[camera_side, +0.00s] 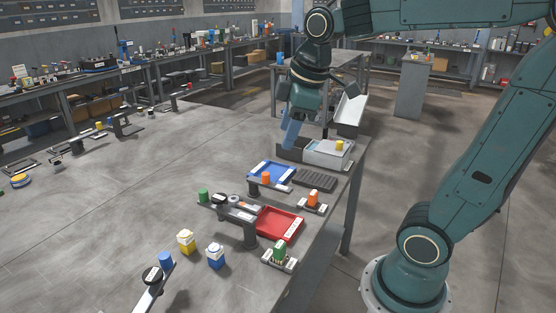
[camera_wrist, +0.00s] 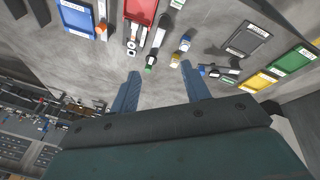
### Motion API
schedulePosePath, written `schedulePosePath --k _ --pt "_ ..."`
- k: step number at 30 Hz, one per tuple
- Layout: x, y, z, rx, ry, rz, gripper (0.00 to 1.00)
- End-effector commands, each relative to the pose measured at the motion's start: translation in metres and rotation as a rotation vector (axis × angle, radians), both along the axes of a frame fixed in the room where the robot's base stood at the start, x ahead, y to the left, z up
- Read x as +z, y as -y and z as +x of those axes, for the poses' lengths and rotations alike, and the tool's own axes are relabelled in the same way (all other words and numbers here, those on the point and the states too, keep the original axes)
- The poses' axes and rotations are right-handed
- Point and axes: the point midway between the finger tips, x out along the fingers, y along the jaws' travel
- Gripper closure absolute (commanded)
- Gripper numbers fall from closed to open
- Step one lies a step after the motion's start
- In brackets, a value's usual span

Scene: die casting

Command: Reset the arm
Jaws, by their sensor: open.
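My gripper (camera_side: 290,134) hangs from my raised arm above the far end of the workbench in the side view. It points down, just left of a grey box-shaped unit with a yellow part on top. In the wrist view my gripper (camera_wrist: 164,84) shows two blue fingers spread well apart, with nothing between them. The fingers appear clear of the bench surface (camera_wrist: 90,65). No object is held.
On the bench are a blue tray (camera_side: 258,168), a red tray (camera_side: 293,221), a dark ribbed tray (camera_side: 316,180), the grey unit (camera_side: 318,151) and a raised dark stand (camera_side: 250,235). Yellow (camera_side: 186,242) and blue (camera_side: 216,256) white-topped containers stand nearer.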

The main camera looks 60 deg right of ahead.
Motion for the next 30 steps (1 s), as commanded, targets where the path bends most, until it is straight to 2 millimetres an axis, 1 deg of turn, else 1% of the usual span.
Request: schedulePosePath --k 1,9,15,18,21,30 --pt "0.0 -0.006 -0.011 -0.037 0.019 0.017 0.53" --pt "-0.012 -0.031 -0.063 -0.274 0.105 0.135 0.53" --pt "-0.025 -0.042 -0.093 -0.421 0.149 0.223 0.53" --pt "-0.031 -0.044 -0.101 -0.468 0.162 0.254 0.53" --pt "-0.034 -0.046 -0.106 -0.495 0.169 0.272 0.53" --pt "-0.035 -0.046 -0.107 -0.508 0.17 0.278 0.53"
